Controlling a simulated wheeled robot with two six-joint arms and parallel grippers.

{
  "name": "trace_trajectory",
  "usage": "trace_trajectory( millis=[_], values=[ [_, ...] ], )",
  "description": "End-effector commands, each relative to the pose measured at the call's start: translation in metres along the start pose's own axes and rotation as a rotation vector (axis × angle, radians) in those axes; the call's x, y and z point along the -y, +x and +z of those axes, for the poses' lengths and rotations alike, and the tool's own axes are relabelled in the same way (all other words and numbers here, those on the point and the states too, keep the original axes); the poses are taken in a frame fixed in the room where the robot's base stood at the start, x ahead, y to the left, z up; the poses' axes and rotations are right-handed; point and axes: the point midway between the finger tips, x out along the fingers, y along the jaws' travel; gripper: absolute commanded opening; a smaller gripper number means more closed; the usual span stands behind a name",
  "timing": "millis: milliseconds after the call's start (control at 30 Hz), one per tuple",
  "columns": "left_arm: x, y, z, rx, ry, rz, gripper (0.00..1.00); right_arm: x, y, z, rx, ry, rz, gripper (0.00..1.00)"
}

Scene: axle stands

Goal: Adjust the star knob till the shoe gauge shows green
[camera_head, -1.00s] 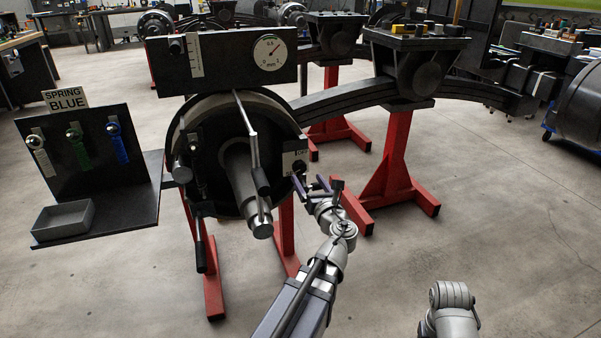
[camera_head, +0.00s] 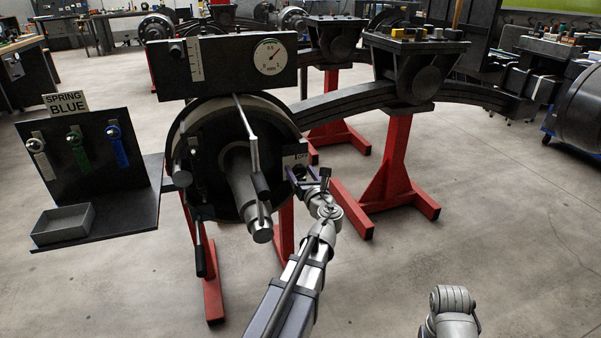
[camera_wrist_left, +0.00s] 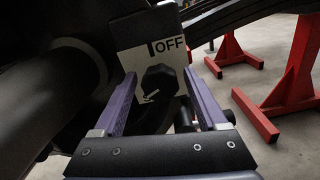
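The dark, lobed star knob (camera_wrist_left: 159,82) sits on a pale plate marked OFF (camera_wrist_left: 160,48) in the left wrist view. My left gripper (camera_wrist_left: 158,100) has its two purple fingers spread on either side of the knob, with a gap to each. In the head view the left gripper (camera_head: 301,179) is at the right side of the hub and partly covers the knob. The round white gauge (camera_head: 271,57) is on the dark panel above the hub; its needle points up and right, and a small green mark shows near its top.
The hub's thick shaft (camera_head: 245,200) and a slanted bar (camera_head: 252,150) stand left of the gripper. A board with hanging tags (camera_head: 85,150) and a grey tray (camera_head: 62,223) is at left. A red stand (camera_head: 395,160) is at right.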

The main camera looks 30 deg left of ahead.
Motion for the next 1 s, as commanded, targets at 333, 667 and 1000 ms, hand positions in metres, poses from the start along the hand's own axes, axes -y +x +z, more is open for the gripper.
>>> trace_trajectory(
  millis=[333,667,1000],
  values=[
    [0.0000,-0.0002,0.0000,0.000,0.000,0.000,0.34,0.0000,0.0000,0.0000,0.000,0.000,0.000,0.61],
    [0.0000,-0.0002,0.0000,0.000,0.000,0.000,0.00,0.0000,0.0000,0.0000,0.000,0.000,0.000,0.61],
    [-0.0002,-0.0002,-0.0001,0.000,-0.058,0.000,0.00,0.0000,0.0000,0.0000,0.000,0.000,0.000,0.61]
  ],
)
